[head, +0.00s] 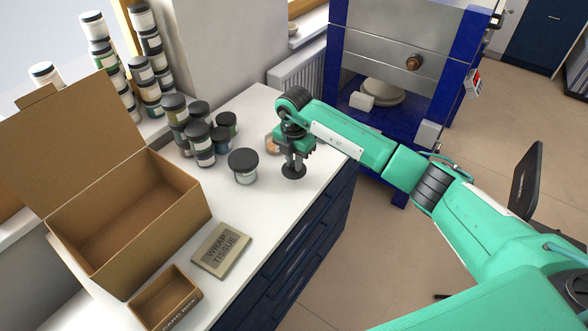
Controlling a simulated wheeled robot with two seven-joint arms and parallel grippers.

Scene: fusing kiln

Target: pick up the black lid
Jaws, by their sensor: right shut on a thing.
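The black lid (293,172) is a small dark disc near the front edge of the white counter (305,205). My right gripper (293,161) points down over it and is shut on it. The fingers cover part of the lid, and I cannot tell whether it touches the counter or hangs just above it. My left gripper is out of view.
A wide jar with a dark lid (243,166) stands left of my gripper. An orange-toned item (271,144) is partly hidden behind it. Several jars (200,145) cluster at the back. A cardboard box (130,230), wrap tissue packet (221,250) and blue kiln (400,70) surround.

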